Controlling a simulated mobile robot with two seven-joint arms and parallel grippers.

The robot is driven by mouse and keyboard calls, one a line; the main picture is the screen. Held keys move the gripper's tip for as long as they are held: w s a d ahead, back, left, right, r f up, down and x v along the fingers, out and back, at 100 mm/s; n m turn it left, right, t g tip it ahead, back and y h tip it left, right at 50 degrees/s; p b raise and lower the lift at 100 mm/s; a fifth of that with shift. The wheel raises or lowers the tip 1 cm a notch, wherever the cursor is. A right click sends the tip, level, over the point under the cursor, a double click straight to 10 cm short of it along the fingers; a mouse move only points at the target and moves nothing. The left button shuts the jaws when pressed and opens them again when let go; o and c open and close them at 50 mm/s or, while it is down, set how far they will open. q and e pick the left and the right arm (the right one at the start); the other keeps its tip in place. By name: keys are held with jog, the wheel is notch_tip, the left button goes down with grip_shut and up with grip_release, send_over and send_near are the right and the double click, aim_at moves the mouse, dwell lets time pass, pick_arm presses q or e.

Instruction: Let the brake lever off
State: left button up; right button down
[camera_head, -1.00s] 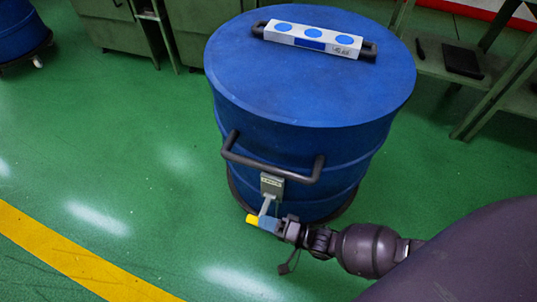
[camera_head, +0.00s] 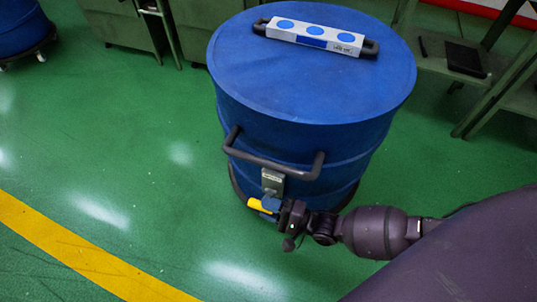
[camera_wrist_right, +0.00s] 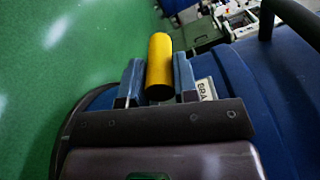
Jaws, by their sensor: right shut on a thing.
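The brake lever's yellow grip (camera_head: 260,205) sits low on the front of a blue drum (camera_head: 300,150), below a small grey bracket (camera_head: 272,181). My right gripper (camera_head: 270,206) is shut on the yellow grip. In the right wrist view the yellow grip (camera_wrist_right: 159,68) lies between the two blue-grey fingers of my right gripper (camera_wrist_right: 158,82). The lever's arm is mostly hidden by the gripper. My left gripper is not in view.
A dark bar handle (camera_head: 270,162) juts out from the drum just above the bracket. A white box with blue discs (camera_head: 315,36) lies on the lid. Green floor (camera_head: 130,150) is open to the left; shelving (camera_head: 470,85) stands at right.

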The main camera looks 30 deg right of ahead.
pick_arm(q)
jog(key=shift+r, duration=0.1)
pick_arm(e)
jog(key=shift+w+d+r, duration=0.15)
jog(key=shift+d, duration=0.05)
jog(key=c, duration=0.9)
grip_release()
jog(key=shift+c, duration=0.2)
jog(key=shift+o, duration=0.3)
pick_arm(q)
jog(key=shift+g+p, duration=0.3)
jog(key=shift+p, duration=0.3)
pick_arm(e)
jog(key=v, duration=1.1)
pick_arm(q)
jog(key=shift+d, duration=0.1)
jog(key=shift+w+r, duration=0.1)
pick_arm(e)
jog(key=shift+a, duration=0.1)
